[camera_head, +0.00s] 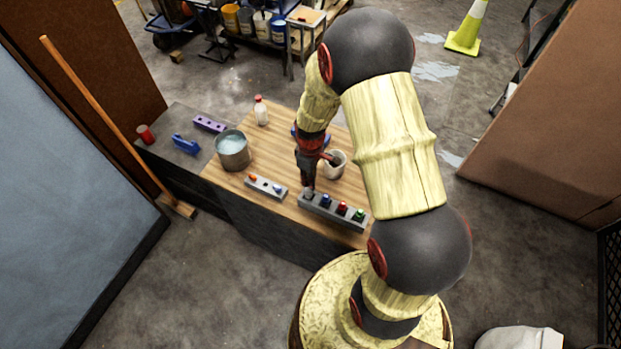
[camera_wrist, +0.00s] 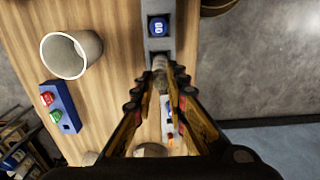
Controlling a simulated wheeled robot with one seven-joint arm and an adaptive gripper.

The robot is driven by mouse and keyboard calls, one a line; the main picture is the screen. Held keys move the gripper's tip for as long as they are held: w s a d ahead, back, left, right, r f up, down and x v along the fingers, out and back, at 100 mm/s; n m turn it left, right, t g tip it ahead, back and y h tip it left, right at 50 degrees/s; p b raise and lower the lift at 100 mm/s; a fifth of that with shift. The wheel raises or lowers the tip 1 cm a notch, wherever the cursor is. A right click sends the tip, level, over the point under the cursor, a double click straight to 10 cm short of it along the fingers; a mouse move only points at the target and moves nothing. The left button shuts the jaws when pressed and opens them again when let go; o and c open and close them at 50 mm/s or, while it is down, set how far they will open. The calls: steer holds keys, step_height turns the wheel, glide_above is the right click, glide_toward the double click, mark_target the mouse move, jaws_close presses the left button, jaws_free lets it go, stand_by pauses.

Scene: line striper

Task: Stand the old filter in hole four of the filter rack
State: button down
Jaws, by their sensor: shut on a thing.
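My gripper (camera_head: 308,183) points down at the left end of a long grey rack (camera_head: 316,208) on the wooden bench. In the wrist view my gripper (camera_wrist: 161,75) is shut on a pale grey cylinder, likely the old filter (camera_wrist: 160,62). The filter is at the rack's end, beside the blue-capped piece (camera_wrist: 158,27). Whether it sits in a hole or just above one, I cannot tell. In the head view the rack also holds blue (camera_head: 326,201), red (camera_head: 342,207) and green (camera_head: 360,214) topped pieces, in a row to the right of my gripper.
A smaller pale holder (camera_head: 266,187) with orange and blue pieces lies left of the rack. A white cup (camera_head: 340,168) stands close behind my gripper. A blue block (camera_wrist: 58,106) with red and green pieces, a metal pot (camera_head: 232,152) and a bottle (camera_head: 261,111) are farther away.

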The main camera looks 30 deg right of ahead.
steer(key=shift+f+b, duration=1.9)
steer(key=shift+f, duration=0.7)
stand_by(1.4)
steer(key=c, duration=1.7)
jaws_free()
steer(key=shift+o, duration=0.3)
steer(key=shift+o, duration=1.3)
steer(key=shift+r, duration=0.15)
steer(key=shift+r+p, duration=2.25)
steer(key=shift+r, duration=1.2)
